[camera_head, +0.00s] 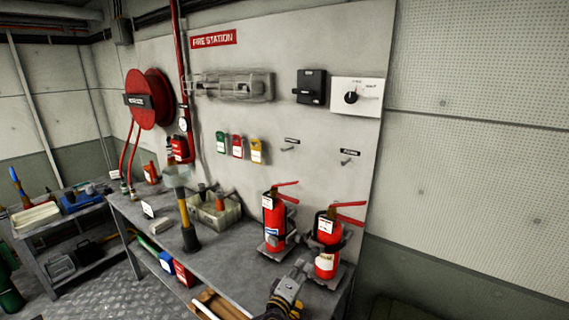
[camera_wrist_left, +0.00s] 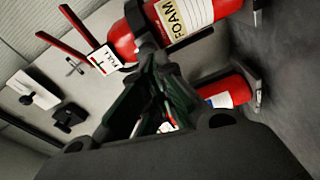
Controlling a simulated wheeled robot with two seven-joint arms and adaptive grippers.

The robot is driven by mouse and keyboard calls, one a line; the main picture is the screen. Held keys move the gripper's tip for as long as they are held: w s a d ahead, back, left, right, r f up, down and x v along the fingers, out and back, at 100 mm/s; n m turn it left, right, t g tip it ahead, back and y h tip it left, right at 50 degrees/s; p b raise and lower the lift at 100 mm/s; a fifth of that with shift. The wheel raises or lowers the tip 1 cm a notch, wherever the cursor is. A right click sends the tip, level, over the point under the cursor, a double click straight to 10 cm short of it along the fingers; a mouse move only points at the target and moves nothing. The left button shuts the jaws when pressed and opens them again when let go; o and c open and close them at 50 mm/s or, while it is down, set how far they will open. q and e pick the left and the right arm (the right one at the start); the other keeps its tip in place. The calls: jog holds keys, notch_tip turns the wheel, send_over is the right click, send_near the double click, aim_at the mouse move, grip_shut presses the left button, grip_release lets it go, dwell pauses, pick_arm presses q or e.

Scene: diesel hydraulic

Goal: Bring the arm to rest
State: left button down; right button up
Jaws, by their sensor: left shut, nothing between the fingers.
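My left gripper (camera_head: 298,268) is low in the head view, above the front edge of the grey bench (camera_head: 240,262). Its fingers are shut with nothing between them; they also show in the left wrist view (camera_wrist_left: 150,58). The tips point toward the gap between two red extinguishers. The right extinguisher (camera_head: 327,262) stands upright just beside the gripper; its FOAM label shows in the left wrist view (camera_wrist_left: 182,14). I cannot tell whether the fingers touch it. The left extinguisher (camera_head: 275,222) stands behind the gripper, also in the wrist view (camera_wrist_left: 228,92). My right gripper is not in view.
A yellow-handled hammer (camera_head: 183,212) stands head up on the bench, near a grey bin (camera_head: 214,222). A red hose reel (camera_head: 151,98), coloured tags and hooks are on the wall panel. A second bench (camera_head: 62,215) is at left, with open floor between.

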pick_arm(q)
jog(key=s+a+f+m+g+y, duration=0.2)
jog(key=s+a+f+m+g, duration=0.25)
jog(key=s+a, duration=0.3)
jog(key=s+a+f+m+g+y, duration=0.1)
jog(key=s+a+f+m+g, duration=0.2)
jog(key=s+a+f+m, duration=0.45)
jog(key=s+a+r+g+y, duration=0.3)
jog(key=s+a+g+y, duration=0.25)
jog(key=s+a, duration=1)
jog(key=s+d+f, duration=0.1)
jog(key=s+f, duration=0.1)
jog(key=f, duration=1.4)
jog(key=s+d+f, duration=0.1)
jog(key=s+f, duration=0.1)
jog(key=f, duration=1.4)
jog(key=s+a+f+g, duration=0.1)
jog(key=s+a+f, duration=0.1)
jog(key=s+f, duration=0.8)
jog(key=s+a+f, duration=0.2)
jog(key=s+f, duration=0.9)
jog(key=s, duration=0.1)
jog(key=shift+s+g, duration=0.2)
jog(key=shift+g, duration=0.2)
